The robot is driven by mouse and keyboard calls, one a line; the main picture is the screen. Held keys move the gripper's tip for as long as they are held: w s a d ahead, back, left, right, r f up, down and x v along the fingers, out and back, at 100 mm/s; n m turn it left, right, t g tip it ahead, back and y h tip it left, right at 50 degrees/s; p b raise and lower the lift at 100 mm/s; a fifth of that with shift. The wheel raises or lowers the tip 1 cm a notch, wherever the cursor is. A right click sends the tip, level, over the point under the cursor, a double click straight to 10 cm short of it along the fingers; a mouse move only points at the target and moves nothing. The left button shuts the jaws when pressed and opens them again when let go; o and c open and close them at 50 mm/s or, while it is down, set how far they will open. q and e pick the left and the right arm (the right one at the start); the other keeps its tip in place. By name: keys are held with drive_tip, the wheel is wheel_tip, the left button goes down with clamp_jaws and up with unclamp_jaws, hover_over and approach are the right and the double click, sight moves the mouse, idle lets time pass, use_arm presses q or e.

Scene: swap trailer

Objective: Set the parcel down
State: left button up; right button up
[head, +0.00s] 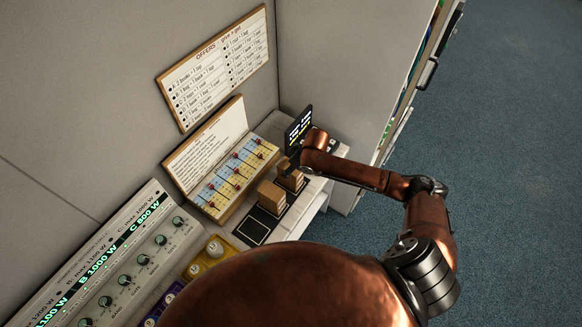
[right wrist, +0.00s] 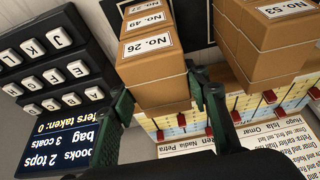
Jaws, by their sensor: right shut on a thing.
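My right gripper (head: 294,160) is shut on a brown parcel labelled No. 26 (right wrist: 160,85), with one green finger on each side in the right wrist view. Boxes labelled No. 49 and No. 27 show directly beyond it. I cannot tell whether the held parcel touches them. In the head view this brown pile (head: 291,180) is partly hidden by my gripper. A second brown pile (head: 270,196) stands beside it, with the label No. 53 (right wrist: 288,8) in the right wrist view. My left gripper is not in view.
A black mat with an outlined empty square (head: 253,231) lies at the near left of the piles. A board with red pegs (head: 235,180) stands behind. A keypad with a display (right wrist: 55,75) is close by. A dial panel (head: 125,262) and yellow block (head: 208,256) are at the left.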

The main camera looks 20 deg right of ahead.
drive_tip(key=o, duration=1.2)
drive_tip(key=shift+f, duration=0.1)
drive_tip(key=shift+o, duration=0.2)
drive_tip(key=v, duration=1.2)
